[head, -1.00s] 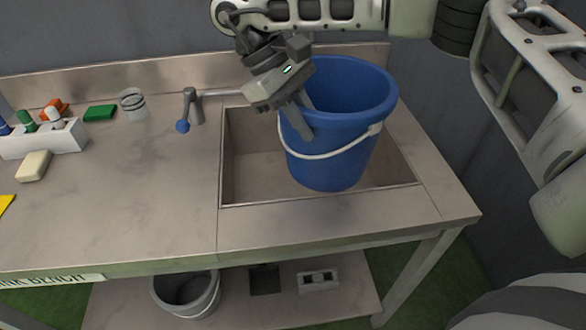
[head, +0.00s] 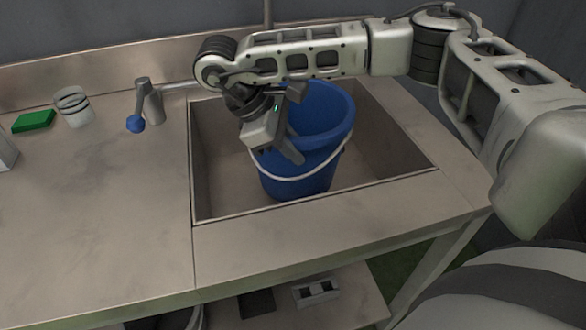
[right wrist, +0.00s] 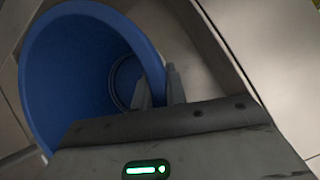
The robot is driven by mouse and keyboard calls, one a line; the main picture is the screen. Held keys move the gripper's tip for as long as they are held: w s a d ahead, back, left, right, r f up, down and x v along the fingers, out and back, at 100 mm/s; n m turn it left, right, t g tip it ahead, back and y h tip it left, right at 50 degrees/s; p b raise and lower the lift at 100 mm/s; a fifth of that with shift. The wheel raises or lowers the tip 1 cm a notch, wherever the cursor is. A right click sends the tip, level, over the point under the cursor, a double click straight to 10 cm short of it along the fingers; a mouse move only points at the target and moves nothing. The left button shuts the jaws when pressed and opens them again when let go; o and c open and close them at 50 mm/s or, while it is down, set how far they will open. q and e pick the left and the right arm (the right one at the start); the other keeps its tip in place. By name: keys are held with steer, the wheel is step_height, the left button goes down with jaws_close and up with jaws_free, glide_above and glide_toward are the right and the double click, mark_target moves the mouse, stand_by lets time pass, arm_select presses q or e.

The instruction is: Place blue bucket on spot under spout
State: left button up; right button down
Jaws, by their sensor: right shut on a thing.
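The blue bucket (head: 305,180) with a white handle is in the sink basin (head: 385,150) in the head view, upright or nearly so. My right gripper (head: 288,152) is shut on the left side of its rim. The right wrist view shows the bucket's empty-looking inside (right wrist: 75,75) and the fingers (right wrist: 160,88) at its wall. The tap (head: 150,100) with a blue knob stands left of the basin, its spout reaching right toward the bucket. The spout's end is hidden behind my right arm. The spot is not visible, and I cannot tell whether the bucket touches the basin floor.
A green sponge (head: 34,121) and a white-grey banded cup (head: 75,106) stand on the counter (head: 100,210) at the left. The basin's front rim and side walls surround the bucket. A grey block (head: 316,291) lies on the lower shelf.

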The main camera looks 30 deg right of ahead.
mark_target(301, 173)
step_height(301, 173, down, 4)
steer(key=shift+r, duration=0.25)
steer(key=shift+f, duration=0.3)
steer(key=shift+f, duration=0.15)
steer(key=c, duration=1.4)
jaws_free()
steer(key=shift+b, duration=0.3)
steer(key=shift+c, duration=0.2)
